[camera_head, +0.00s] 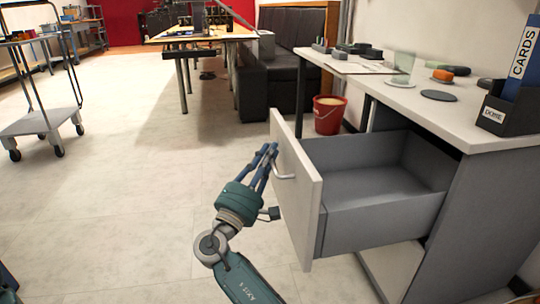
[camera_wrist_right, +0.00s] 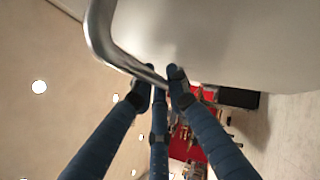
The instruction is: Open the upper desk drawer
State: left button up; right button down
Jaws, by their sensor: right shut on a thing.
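The upper desk drawer (camera_head: 297,188) is pulled well out from the grey desk (camera_head: 470,200), and its empty grey inside shows. A silver bar handle (camera_head: 281,174) is on its pale front. The handle also shows large in the right wrist view (camera_wrist_right: 103,42). My right gripper (camera_head: 268,157) is at the drawer front, with its blue fingers closed on the handle. In the right wrist view the fingertips (camera_wrist_right: 160,84) meet at one end of the handle bar. My left gripper is not in view.
The desk top holds a black box with a blue CARDS binder (camera_head: 522,58), a dark disc (camera_head: 438,95) and small items. A red bucket (camera_head: 328,115) stands on the floor behind the drawer. The floor (camera_head: 120,200) left of my right arm is clear; a trolley (camera_head: 40,122) stands far left.

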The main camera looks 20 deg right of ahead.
jog(key=c, duration=1.9)
grip_release()
jog(key=shift+s, duration=0.1)
jog(key=shift+c, duration=0.2)
jog(key=v, duration=0.7)
jog(key=shift+s+a+f, duration=0.15)
jog(key=shift+a+f, duration=0.05)
